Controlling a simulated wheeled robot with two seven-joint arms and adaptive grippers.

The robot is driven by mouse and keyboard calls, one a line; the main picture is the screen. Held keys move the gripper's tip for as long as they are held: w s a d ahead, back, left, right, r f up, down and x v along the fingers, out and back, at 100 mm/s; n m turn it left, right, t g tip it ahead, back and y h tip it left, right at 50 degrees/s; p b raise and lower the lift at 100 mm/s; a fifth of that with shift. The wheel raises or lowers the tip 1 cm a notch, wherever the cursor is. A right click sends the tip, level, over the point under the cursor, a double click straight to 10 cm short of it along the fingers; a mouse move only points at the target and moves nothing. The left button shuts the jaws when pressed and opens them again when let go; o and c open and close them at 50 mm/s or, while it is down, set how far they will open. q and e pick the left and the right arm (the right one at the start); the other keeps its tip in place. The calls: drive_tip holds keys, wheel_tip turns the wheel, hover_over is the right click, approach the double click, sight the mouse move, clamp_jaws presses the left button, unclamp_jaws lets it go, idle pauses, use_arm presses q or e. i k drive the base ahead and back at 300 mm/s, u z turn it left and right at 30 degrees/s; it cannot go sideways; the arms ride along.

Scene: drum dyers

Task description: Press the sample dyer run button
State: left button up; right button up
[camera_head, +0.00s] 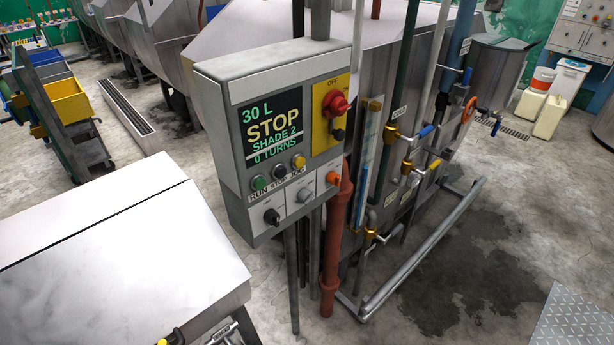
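A grey control box (270,135) stands on posts in the middle of the view. Its screen (271,128) reads 30 L, STOP, SHADE 2, 0 TURNS. Below the screen are three round buttons. The left one, above the label RUN, is the dark green run button (259,183). The middle one is the dark stop button (279,171), and the right one is the yellow jog button (298,161). Nothing covers the run button. Neither of my grippers can be made out in this view.
A red rotary switch (335,103) marked OFF sits right of the screen. Lower are a black knob (271,216) and an orange button (333,178). A sloped steel housing (120,240) fills the lower left. Pipes and valves (405,167) stand right of the box.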

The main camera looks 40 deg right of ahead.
sight(260, 183)
drive_tip(key=z, duration=1.05)
drive_tip(key=i, duration=0.15)
drive_tip(key=u, duration=0.2)
